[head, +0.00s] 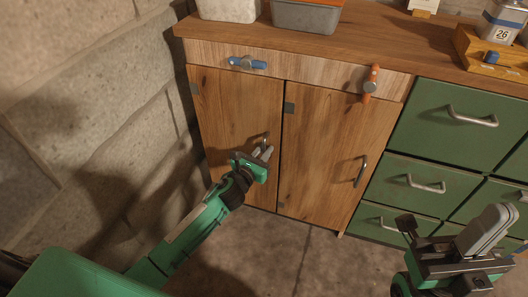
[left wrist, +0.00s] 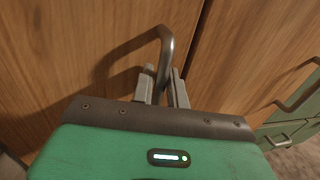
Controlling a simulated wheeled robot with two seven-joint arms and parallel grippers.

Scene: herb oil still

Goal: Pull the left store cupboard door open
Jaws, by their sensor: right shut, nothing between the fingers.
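The left store cupboard door (head: 232,110) is plain brown wood and looks closed, its front level with the right door. Its curved metal handle (head: 266,137) is near its right edge; the handle also shows in the left wrist view (left wrist: 168,45). My left gripper (head: 264,153) is at this handle. In the left wrist view the lower part of the handle passes between its two fingers (left wrist: 162,86), which sit close on either side and look shut on it. My right gripper (head: 490,229) is shut and empty at the lower right, in front of the green drawers.
The right cupboard door (head: 325,140) has its own handle (head: 360,171). A blue latch (head: 247,64) and an orange latch (head: 370,84) sit on the rail above, both clear of the left door's front. Green drawers (head: 445,125) stand right; a stone wall (head: 85,80) stands close left.

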